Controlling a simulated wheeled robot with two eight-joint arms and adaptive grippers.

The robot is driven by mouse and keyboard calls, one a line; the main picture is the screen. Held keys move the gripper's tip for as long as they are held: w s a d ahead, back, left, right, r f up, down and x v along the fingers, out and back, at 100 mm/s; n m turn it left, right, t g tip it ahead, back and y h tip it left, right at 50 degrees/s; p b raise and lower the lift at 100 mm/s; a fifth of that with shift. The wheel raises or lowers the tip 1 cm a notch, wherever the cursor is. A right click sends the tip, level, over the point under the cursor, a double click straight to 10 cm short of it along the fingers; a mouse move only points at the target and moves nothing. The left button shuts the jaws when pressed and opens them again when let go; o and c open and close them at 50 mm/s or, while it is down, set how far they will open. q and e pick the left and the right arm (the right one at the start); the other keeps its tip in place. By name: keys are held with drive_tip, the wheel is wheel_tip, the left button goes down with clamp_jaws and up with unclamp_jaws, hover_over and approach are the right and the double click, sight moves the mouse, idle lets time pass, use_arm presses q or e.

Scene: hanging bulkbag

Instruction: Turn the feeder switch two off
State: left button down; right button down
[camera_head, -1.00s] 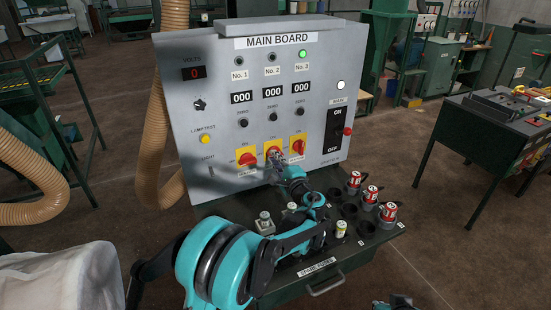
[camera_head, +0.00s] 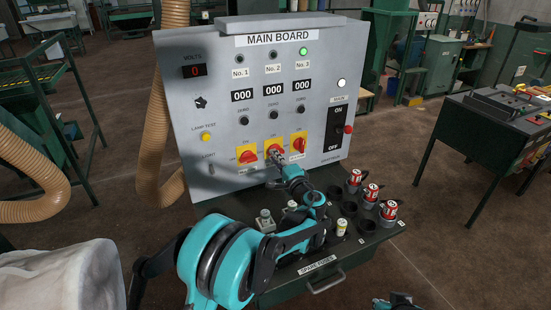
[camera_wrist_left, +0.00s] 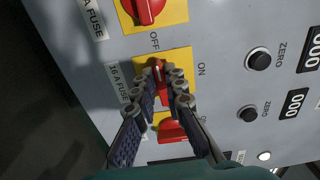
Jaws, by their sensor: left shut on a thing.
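The grey main board (camera_head: 225,110) carries a row of three red rotary switches on yellow plates. The middle switch (camera_head: 273,147) is feeder switch two. My left gripper (camera_head: 277,158) reaches it from the front. In the left wrist view, its two fingers are closed on the red handle (camera_wrist_left: 158,72) of that switch. The handle appears to point to the OFF lettering (camera_wrist_left: 154,40); the fingers partly hide it. The first switch (camera_head: 246,154) and third switch (camera_head: 298,145) stand on either side. A small part of my right arm shows at the bottom edge; its fingers are unclear.
Lamp No. 3 (camera_head: 303,51) is green; lamp No. 2 (camera_head: 273,54) is dark. The volts display (camera_head: 193,72) reads 0. The main switch (camera_head: 337,131) is at the right.

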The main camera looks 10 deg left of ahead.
use_arm(q)
drive_tip(key=c, duration=1.6)
unclamp_jaws()
drive_tip(key=v, duration=1.2)
